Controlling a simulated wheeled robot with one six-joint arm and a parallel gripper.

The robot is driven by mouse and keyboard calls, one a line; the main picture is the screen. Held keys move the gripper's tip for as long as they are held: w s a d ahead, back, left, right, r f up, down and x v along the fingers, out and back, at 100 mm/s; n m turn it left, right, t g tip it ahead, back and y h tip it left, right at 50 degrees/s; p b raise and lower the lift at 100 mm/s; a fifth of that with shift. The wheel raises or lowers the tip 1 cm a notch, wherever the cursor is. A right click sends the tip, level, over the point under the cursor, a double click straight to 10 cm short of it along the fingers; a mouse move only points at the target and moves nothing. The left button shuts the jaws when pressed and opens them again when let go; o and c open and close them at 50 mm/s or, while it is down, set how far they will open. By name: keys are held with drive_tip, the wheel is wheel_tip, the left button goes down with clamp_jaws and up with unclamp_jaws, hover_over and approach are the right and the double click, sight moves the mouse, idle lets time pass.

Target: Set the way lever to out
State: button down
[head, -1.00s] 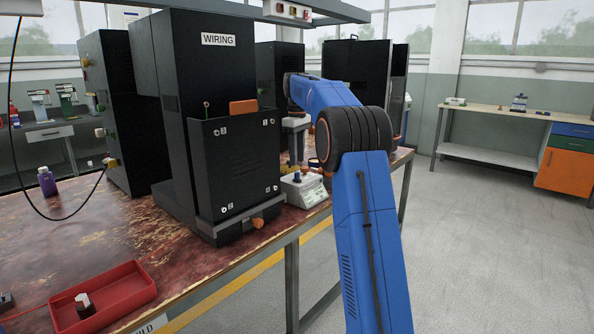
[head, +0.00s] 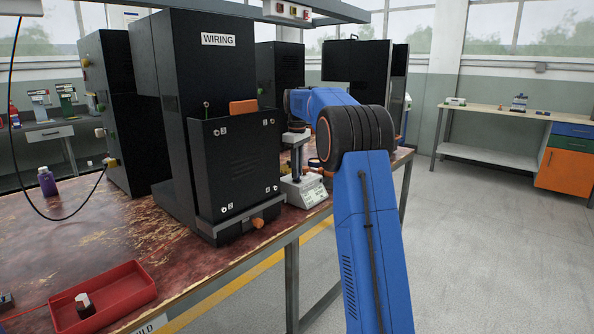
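A small pale control box (head: 304,192) stands near the table's right edge, with small markings on its sloped front. An orange-red part (head: 323,171) shows at its upper right. I cannot tell for sure which part is the way lever; the small blue knob seen earlier on top of the box is now hidden. My gripper (head: 296,174) points down over the box top, at or just above where the knob stood. Its fingers are small and dark here, so I cannot tell whether they are open or shut, or touching anything.
A tall black cabinet marked WIRING (head: 218,40) stands left of the box, with an orange knob (head: 258,223) low on its front. More black cabinets (head: 357,68) stand behind. A red tray (head: 122,290) lies at the front left. The floor right of my arm is clear.

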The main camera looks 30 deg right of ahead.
drive_tip(key=shift+w+a, duration=0.25)
drive_tip(key=shift+w, duration=0.5)
drive_tip(key=shift+w+a, duration=0.3)
drive_tip(key=shift+w, duration=0.5)
drive_tip(key=shift+w+a, duration=0.25)
drive_tip(key=shift+w, duration=0.5)
drive_tip(key=c, duration=1.6)
unclamp_jaws()
drive_tip(key=shift+c, duration=0.2)
